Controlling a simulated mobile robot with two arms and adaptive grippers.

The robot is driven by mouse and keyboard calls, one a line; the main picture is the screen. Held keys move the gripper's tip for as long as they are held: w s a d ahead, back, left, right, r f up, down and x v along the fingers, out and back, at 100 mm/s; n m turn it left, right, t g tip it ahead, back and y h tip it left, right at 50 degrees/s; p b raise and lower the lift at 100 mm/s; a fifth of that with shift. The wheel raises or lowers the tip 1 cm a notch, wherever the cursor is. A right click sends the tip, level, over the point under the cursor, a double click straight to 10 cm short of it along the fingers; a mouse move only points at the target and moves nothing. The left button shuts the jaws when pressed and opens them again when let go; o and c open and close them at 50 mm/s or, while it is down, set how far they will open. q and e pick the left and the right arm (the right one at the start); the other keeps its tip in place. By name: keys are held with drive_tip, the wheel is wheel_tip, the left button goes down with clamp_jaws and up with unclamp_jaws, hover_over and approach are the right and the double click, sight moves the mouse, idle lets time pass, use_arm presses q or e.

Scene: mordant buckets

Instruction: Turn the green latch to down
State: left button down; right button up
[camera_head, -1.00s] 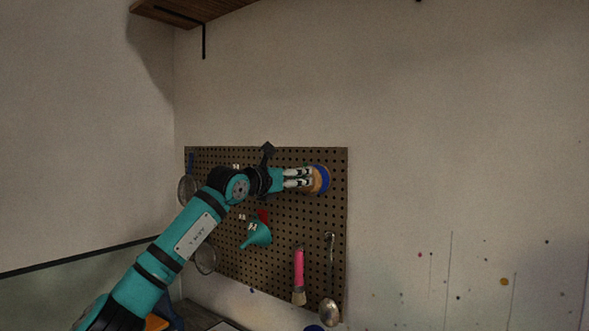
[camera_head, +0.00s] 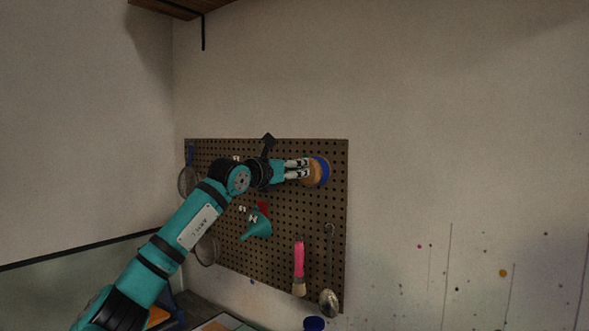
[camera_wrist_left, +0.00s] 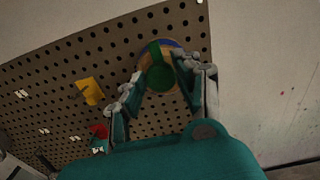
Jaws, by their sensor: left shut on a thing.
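The green latch (camera_wrist_left: 159,73) shows in the left wrist view as a green bar across a round tan disc with a blue rim. In the head view the disc (camera_head: 319,173) sits near the upper right corner of the pegboard, and the latch is mostly hidden by my fingers. My left gripper (camera_head: 304,168) reaches in from the left and is in front of the disc. My right gripper is not in view.
The brown pegboard (camera_head: 285,215) also carries a teal funnel (camera_head: 257,225), a red piece (camera_head: 263,207), a pink-handled brush (camera_head: 299,259), a ladle (camera_head: 329,300) and strainers. A yellow piece (camera_wrist_left: 90,91) shows in the left wrist view.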

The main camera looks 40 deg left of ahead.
use_arm(q)
drive_tip(key=shift+f+n+b, duration=0.1)
drive_tip(key=shift+n+b, duration=0.7)
drive_tip(key=shift+n, duration=0.3)
drive_tip(key=shift+n+b, duration=0.4)
drive_tip(key=shift+n, duration=0.5)
drive_tip(key=n+b, duration=0.2)
drive_tip(key=n, duration=1)
drive_tip(key=shift+a+n, duration=0.15)
drive_tip(key=shift+n, duration=0.15)
drive_tip(key=n, duration=0.3)
drive_tip(key=shift+n+b, duration=0.3)
drive_tip(key=shift+f+n, duration=0.1)
drive_tip(key=shift+n, duration=1.5)
